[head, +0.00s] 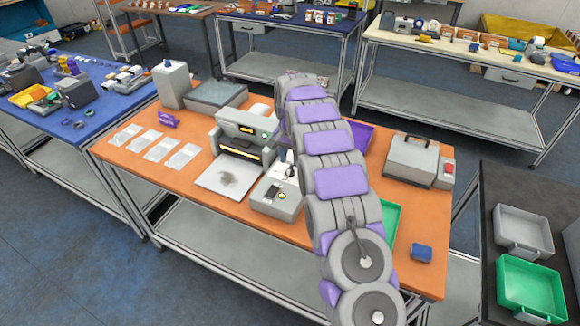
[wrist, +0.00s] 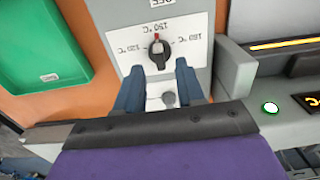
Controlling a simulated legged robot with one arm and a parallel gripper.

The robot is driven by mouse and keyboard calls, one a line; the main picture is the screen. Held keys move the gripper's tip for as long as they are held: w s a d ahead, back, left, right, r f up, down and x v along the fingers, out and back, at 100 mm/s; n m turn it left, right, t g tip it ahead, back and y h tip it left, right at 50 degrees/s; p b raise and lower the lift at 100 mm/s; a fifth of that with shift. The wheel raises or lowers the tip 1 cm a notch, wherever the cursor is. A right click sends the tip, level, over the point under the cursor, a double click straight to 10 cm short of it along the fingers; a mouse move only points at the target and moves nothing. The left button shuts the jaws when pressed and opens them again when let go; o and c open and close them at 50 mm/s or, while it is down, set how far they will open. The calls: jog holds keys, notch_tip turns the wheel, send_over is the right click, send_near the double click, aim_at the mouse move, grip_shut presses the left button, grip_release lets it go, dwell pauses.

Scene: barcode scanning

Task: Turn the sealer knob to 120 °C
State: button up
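The sealer knob (wrist: 159,48) is black with a red mark at its upper end, in the wrist view. The mark points at the 150 °C label; the 120 °C label is on the left and 180 °C on the right, lettering upside down. My gripper (wrist: 159,66) is open, its two blue fingers coming up from below on either side of the knob's lower end. Whether they touch it is not clear. The grey sealer body (wrist: 193,22) carries the white dial plate.
A printer-like machine with a lit green button (wrist: 269,107) stands close to the right in the wrist view. A green tray (wrist: 45,45) lies to the left. In the head view a grey case (head: 411,163) and a blue block (head: 421,252) sit on the orange table.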

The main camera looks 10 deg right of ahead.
aim_at(290, 167)
jog(key=shift+f, duration=1.75)
jog(key=shift+c, duration=0.4)
grip_shut()
